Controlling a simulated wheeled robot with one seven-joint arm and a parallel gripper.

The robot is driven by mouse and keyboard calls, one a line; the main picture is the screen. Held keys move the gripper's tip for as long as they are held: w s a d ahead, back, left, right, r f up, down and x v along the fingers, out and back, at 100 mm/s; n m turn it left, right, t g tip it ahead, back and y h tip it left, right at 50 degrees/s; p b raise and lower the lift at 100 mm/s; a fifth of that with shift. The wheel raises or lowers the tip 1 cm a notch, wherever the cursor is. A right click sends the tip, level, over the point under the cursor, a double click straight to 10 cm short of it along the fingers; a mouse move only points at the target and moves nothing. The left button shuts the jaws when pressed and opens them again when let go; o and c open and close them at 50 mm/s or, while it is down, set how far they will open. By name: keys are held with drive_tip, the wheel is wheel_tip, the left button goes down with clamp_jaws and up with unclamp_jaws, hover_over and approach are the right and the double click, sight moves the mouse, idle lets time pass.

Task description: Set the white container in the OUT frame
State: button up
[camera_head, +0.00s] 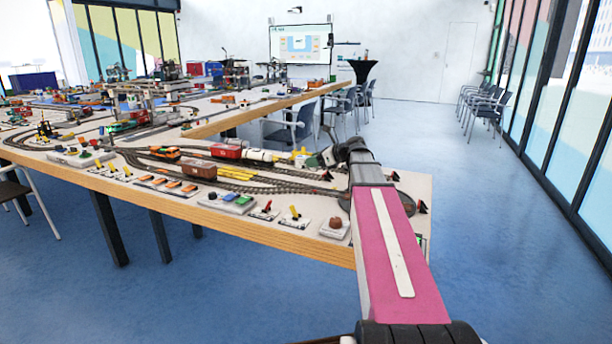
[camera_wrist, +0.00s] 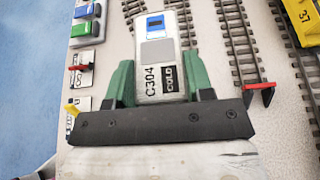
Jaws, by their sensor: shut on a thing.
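The white container (camera_wrist: 157,85) is marked C304 and COLD, with a blue and a grey patch on its top. My gripper (camera_wrist: 158,62) has green fingers shut on its two sides in the wrist view. In the head view my gripper (camera_head: 326,157) is over the right end of the layout table, close to the track loop. The container lies over or near the tracks in the wrist view; its height above them cannot be told. I cannot make out a frame marked OUT in either view.
The layout table (camera_head: 290,237) carries curved tracks, a red wagon (camera_head: 227,151) and a white tank wagon (camera_head: 258,155). Blue and green blocks (camera_wrist: 85,18) and a red lever (camera_wrist: 78,67) stand at the left in the wrist view. A yellow vehicle (camera_wrist: 304,22) is at upper right.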

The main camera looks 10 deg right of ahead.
drive_tip(key=w+d+f, duration=0.1)
drive_tip(key=d+f, duration=0.1)
drive_tip(key=d, duration=0.1)
drive_tip(key=w+d+f, duration=0.2)
drive_tip(key=d, duration=0.1)
drive_tip(key=w+d+f, duration=0.2)
drive_tip(key=d, duration=0.1)
drive_tip(key=shift+d+f, duration=0.2)
drive_tip(key=shift+d, duration=0.05)
drive_tip(key=shift+f, duration=2)
drive_tip(key=shift+f, duration=0.1)
drive_tip(key=o, duration=1)
